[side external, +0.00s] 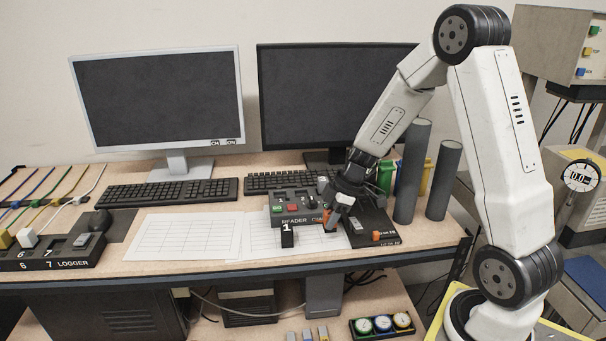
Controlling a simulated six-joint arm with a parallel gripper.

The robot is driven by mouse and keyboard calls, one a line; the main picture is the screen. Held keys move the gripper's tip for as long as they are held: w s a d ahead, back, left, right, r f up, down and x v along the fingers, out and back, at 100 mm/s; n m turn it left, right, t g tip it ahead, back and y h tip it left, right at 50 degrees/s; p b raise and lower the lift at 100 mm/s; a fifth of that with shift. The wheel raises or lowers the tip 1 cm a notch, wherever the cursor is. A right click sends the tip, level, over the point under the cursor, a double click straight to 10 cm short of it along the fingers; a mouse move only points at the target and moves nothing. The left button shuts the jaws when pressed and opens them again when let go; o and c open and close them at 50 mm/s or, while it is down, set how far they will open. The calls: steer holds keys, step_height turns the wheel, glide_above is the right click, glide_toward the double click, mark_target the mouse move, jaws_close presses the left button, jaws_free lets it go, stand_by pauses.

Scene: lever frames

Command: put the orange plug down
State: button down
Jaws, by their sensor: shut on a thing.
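My gripper (334,217) points down over the front of the desk, just right of the reader box. It is shut on the orange plug (328,222), of which a small orange part shows between the fingers. The fingers hide most of the plug. I cannot tell whether its lower end touches the paper or the desk.
The reader box (291,219) stands left of my gripper, with a black "1" marker (287,237) in front. A black block (387,224) with orange and grey parts is close on the right. White sheets (185,236) lie left. Grey cylinders (411,172) stand behind right.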

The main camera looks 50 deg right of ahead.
steer(key=shift+w+f, duration=0.25)
steer(key=shift+f, duration=1.55)
steer(key=shift+f, duration=0.1)
steer(key=shift+c, duration=1.4)
jaws_free()
steer(key=v, duration=1.2)
steer(key=shift+a, duration=0.1)
